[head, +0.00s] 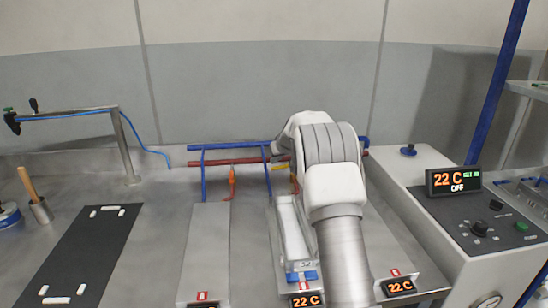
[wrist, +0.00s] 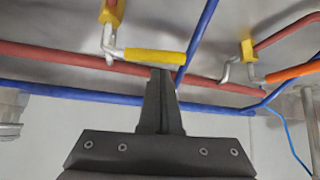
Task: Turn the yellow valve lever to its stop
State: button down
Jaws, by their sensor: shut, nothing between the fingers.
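The yellow valve lever (wrist: 154,56) shows in the wrist view as a yellow grip on a bent metal rod, fixed to a yellow valve body (wrist: 112,13). The grip lies roughly along the red pipe (wrist: 60,56). My gripper (wrist: 160,73) is shut and empty, with its fingertips right at the grip, near its free end. I cannot tell whether they touch it. In the head view a small yellow piece (head: 281,167) shows just left of my arm; my arm hides my gripper and most of the valve there.
A second valve with an orange lever (wrist: 293,72) is at the right in the wrist view; its lever stands upright in the head view (head: 232,174). Blue pipes (wrist: 120,99) run close by. A white tray (head: 292,232) and a control box (head: 480,220) flank my arm.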

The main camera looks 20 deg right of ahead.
jog(key=shift+s+f, duration=0.1)
jog(key=shift+s, duration=0.6)
